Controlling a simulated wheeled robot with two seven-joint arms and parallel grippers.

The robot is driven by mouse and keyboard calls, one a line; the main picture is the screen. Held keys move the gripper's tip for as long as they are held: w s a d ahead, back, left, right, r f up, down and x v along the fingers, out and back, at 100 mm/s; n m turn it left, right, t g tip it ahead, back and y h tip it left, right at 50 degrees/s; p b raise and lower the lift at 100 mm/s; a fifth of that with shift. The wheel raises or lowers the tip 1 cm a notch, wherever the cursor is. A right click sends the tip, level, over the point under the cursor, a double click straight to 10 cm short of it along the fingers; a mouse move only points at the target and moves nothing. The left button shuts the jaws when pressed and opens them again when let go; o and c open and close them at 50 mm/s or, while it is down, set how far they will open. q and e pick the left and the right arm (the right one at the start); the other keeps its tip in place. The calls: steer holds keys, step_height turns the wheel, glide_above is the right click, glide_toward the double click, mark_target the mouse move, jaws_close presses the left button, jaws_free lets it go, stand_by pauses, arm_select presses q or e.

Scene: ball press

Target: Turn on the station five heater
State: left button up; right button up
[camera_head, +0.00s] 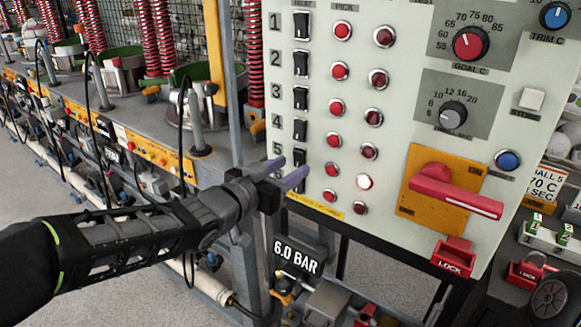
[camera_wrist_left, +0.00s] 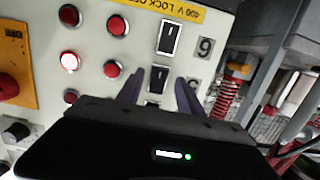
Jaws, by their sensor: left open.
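The heater panel (camera_head: 420,60) has numbered rows of black rocker switches with red buttons and round red lamps. The row five switch (camera_head: 301,157) is partly hidden by my left gripper (camera_head: 284,171) in the head view. In the left wrist view, the panel appears upside down. There my left gripper (camera_wrist_left: 159,93) is open, with its purple fingers on either side of the row five switch (camera_wrist_left: 158,78). I cannot tell whether they touch it. The row five lamp (camera_head: 364,181) glows bright; it also shows lit in the left wrist view (camera_wrist_left: 70,62). My right gripper is not in view.
A red handle (camera_head: 455,195) on a yellow plate and a red lock (camera_head: 453,257) are right of the switches. A 6.0 BAR sign (camera_head: 297,257) hangs below the gripper. A grey post (camera_head: 236,110) stands left of the panel. A bench with red springs (camera_head: 160,40) extends left.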

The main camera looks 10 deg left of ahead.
arm_select(q)
steer(key=f+p+v, duration=0.1)
steer(key=v, duration=0.5)
steer(key=shift+s+r, duration=0.4)
steer(key=shift+r, duration=0.1)
steer(key=shift+a, duration=0.15)
